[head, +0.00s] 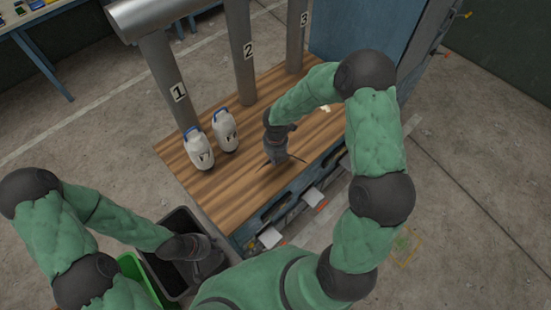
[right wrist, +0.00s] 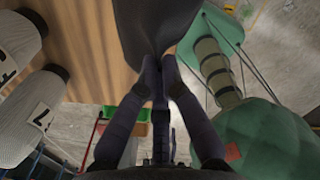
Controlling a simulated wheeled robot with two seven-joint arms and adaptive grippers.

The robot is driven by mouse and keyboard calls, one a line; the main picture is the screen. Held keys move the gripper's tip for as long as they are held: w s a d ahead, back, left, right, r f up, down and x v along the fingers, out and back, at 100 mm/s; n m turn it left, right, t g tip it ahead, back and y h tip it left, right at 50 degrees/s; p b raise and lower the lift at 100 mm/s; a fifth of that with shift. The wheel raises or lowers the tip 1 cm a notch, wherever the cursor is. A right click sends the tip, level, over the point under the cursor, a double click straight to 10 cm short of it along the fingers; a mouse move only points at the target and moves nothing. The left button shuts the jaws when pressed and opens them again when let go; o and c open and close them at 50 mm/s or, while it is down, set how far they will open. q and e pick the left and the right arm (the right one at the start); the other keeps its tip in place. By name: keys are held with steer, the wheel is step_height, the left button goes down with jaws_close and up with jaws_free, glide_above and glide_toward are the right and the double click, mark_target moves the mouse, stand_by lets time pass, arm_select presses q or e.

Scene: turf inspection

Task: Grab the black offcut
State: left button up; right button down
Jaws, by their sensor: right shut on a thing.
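The black offcut (right wrist: 170,28) is a dark, flat, curved piece at the top of the right wrist view. My right gripper (right wrist: 160,68) has its fingertips closed together on its near edge. In the head view my right gripper (head: 276,157) points down at the wooden bench top (head: 235,186), right of the white bottles. There the offcut is mostly hidden by the gripper; I cannot tell whether it still touches the wood. My left gripper (head: 204,262) hangs over a black bin (head: 178,221) at the lower left; its fingers are too dark to read.
Two white bottles (head: 200,150) (head: 225,130) with blue handles stand on the bench. Grey pipes (head: 168,85) numbered 1, 2 and 3 rise at its back edge. A green bin (head: 133,268) stands beside the black bin. The bench's front side has several protruding pale parts.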

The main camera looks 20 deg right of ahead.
step_height(320, 180, up, 5)
steer(key=p, duration=0.4)
steer(key=shift+r, duration=0.15)
